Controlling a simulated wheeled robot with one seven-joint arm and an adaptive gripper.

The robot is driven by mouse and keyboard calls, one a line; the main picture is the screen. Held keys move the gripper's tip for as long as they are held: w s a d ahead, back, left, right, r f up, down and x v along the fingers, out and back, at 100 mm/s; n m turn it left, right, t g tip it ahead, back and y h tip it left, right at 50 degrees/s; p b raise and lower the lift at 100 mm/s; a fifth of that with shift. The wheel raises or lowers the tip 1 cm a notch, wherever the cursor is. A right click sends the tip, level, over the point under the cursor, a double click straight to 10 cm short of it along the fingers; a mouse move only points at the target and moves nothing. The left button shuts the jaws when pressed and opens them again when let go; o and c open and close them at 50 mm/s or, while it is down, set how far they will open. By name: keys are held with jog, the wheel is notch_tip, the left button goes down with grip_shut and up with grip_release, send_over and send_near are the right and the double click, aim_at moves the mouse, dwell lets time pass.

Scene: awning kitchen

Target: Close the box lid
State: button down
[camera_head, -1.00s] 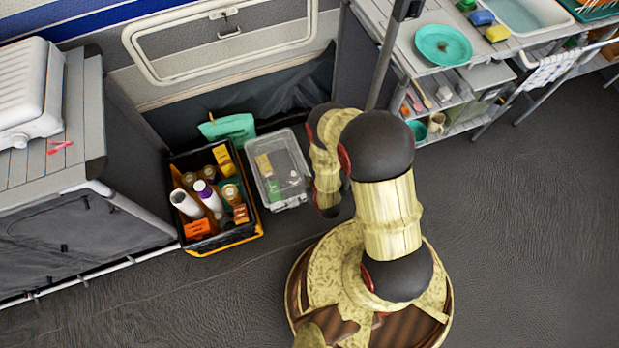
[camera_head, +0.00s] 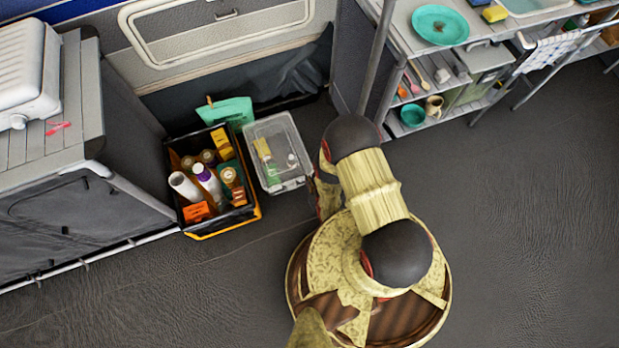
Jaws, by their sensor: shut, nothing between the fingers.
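A clear plastic box (camera_head: 264,131) stands on the floor in the middle of the view, left of my arm. Small yellow and green items show in it or through its clear plastic. I cannot tell whether its lid is open or shut. A black crate with a yellow rim (camera_head: 228,228) stands close to its left side, open at the top and filled with bottles, a white roll and small boxes. My arm reaches down just right of the clear box. My gripper is hidden behind my own arm links.
A teal item (camera_head: 225,112) stands behind the crate, by the grey wall. A grey cabinet (camera_head: 75,210) is at the left. A shelf unit with a teal plate (camera_head: 440,25) and cups stands at the upper right. The dark floor (camera_head: 530,220) at the right is clear.

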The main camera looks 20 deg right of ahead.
notch_tip(320, 180, down, 4)
jog(key=shift+s+f, duration=0.1)
jog(key=shift+s, duration=0.05)
dwell(0.3)
dwell(0.4)
